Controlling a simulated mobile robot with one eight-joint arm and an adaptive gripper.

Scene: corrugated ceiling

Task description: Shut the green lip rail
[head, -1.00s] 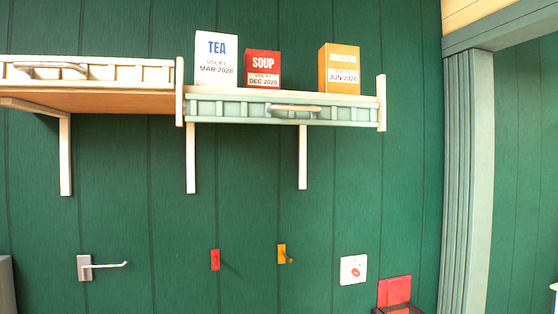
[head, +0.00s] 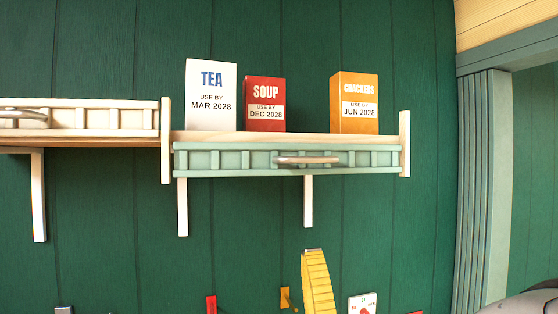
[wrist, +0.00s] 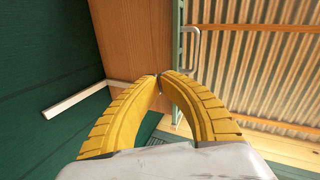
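The green lip rail (head: 240,160) runs along the front of the right shelf and hangs low, leaving the box bottoms visible above it. A metal handle (head: 308,160) is at its middle. My gripper (head: 314,253) rises from the bottom of the head view, below the rail and apart from it. In the wrist view my gripper's yellow fingers (wrist: 160,77) curve together at the tips, with nothing seen between them. The green rail (wrist: 176,50) shows there as a narrow strip beyond the fingers, with its handle (wrist: 190,45) to the right.
A tea box (head: 210,95), soup box (head: 264,104) and crackers box (head: 354,103) stand on the right shelf (head: 300,138). A cream lip rail (head: 85,117) fronts the left shelf. White brackets (head: 308,205) hang below. Red and yellow hooks (head: 285,297) are low on the wall.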

